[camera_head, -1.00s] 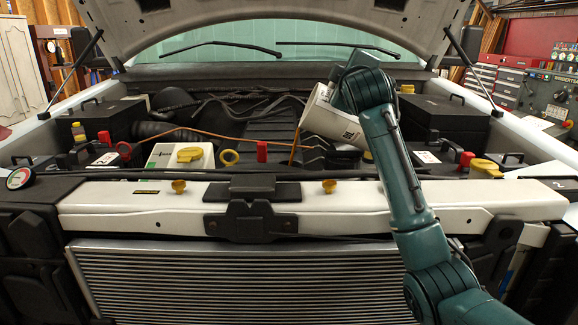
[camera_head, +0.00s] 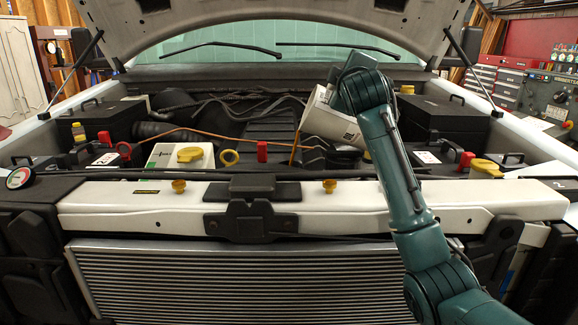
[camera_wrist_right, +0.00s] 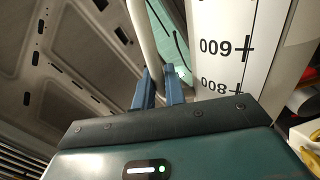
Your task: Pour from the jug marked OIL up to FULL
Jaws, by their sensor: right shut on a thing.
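A white jug (camera_head: 328,122) is tilted over the right part of the engine bay in the head view, its mouth low and to the left. A thin brown stream (camera_head: 294,150) hangs below its lip; what it enters is hidden. No OIL mark or FULL line can be made out. In the right wrist view, upside-down scale figures show on the jug's white wall (camera_wrist_right: 228,30). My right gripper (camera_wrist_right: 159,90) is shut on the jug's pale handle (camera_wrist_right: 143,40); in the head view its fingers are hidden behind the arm. My left gripper is not in view.
A white tank with a yellow cap (camera_head: 190,154), a yellow ring (camera_head: 229,158) and a red cap (camera_head: 262,152) sit left of the stream. The front crossbar (camera_head: 120,200) and raised hood (camera_head: 270,10) bound the bay. Black boxes (camera_head: 446,115) stand at the right.

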